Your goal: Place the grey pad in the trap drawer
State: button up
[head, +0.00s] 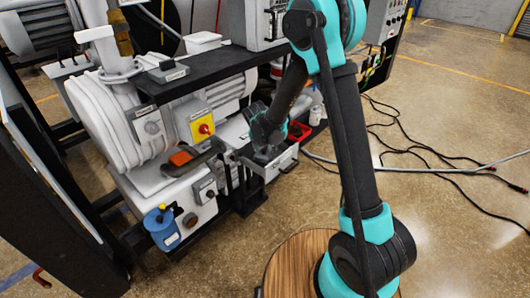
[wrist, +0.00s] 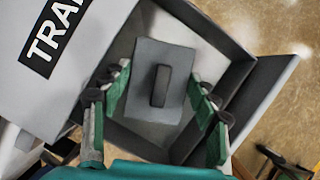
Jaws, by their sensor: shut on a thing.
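The grey pad (wrist: 147,105) is a flat square plate with a raised dark handle in its middle. My gripper (wrist: 160,88) is shut on the pad, with one finger at each side of it. The trap drawer (wrist: 274,98) stands open beneath, and the pad is over its inside. I cannot tell whether the pad touches the drawer floor. In the head view, my gripper (head: 262,148) reaches down into the open drawer (head: 284,163); the pad is hidden there.
A white surface with a black label (wrist: 58,38) reading "TRA" adjoins the drawer. Left of it are a yellow switch box (head: 199,125), an orange-handled part (head: 183,157) and a blue container (head: 162,228). A red tray (head: 299,131) lies behind. Cables and a grey pipe cross the floor at right.

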jog(key=shift+f, duration=0.65)
jog(key=shift+f, duration=0.15)
jog(key=o, duration=1)
jog(key=v, duration=1.2)
jog(key=shift+s, duration=0.1)
